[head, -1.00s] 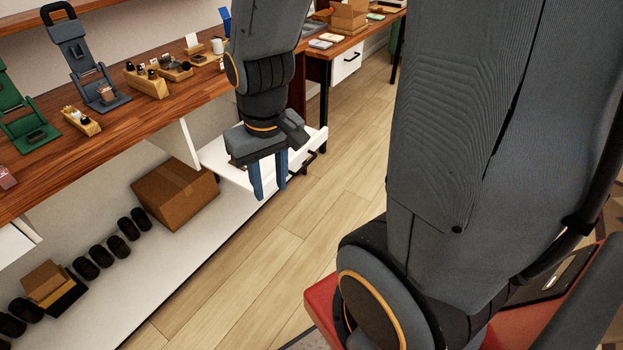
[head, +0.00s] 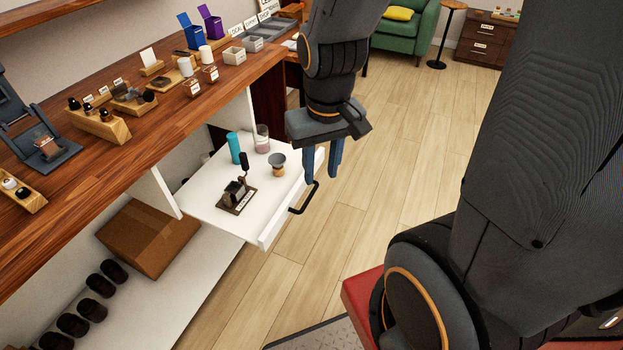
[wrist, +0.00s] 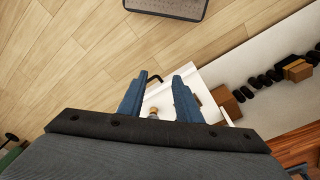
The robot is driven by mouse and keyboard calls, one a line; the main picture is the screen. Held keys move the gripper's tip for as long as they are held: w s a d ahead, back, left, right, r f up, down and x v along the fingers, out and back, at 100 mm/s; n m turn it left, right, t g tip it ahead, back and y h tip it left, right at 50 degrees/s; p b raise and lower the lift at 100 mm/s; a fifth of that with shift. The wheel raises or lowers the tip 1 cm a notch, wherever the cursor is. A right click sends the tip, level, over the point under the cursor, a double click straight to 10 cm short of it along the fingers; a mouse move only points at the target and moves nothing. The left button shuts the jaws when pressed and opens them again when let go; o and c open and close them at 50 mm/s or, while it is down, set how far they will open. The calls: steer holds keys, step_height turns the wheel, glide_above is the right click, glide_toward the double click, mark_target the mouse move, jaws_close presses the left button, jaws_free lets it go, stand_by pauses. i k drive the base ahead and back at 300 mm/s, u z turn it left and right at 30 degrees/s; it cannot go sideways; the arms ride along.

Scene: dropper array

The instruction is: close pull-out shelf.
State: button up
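The white pull-out shelf (head: 215,207) is extended from under the wooden counter in the head view. It has a black handle (head: 304,199) on its front edge. On it stand a teal cylinder, a clear jar, a small dripper-like item and a dark stand. My gripper (head: 322,172) points down near the front edge at the shelf's far end, beside the handle. Its blue fingers are apart with nothing seen between them.
The wooden counter (head: 165,120) above holds racks, bottles and boxes. A cardboard box (head: 150,237) and several dark cups stand on the lower white shelf (head: 120,310). A green armchair (head: 408,30) stands far back.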

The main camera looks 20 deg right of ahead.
mark_target(273, 193)
steer(key=i, duration=0.25)
steer(key=z, duration=0.05)
steer(key=k, duration=1.1)
steer(key=z, duration=0.75)
steer(key=i, duration=1.15)
steer(key=u, duration=0.6)
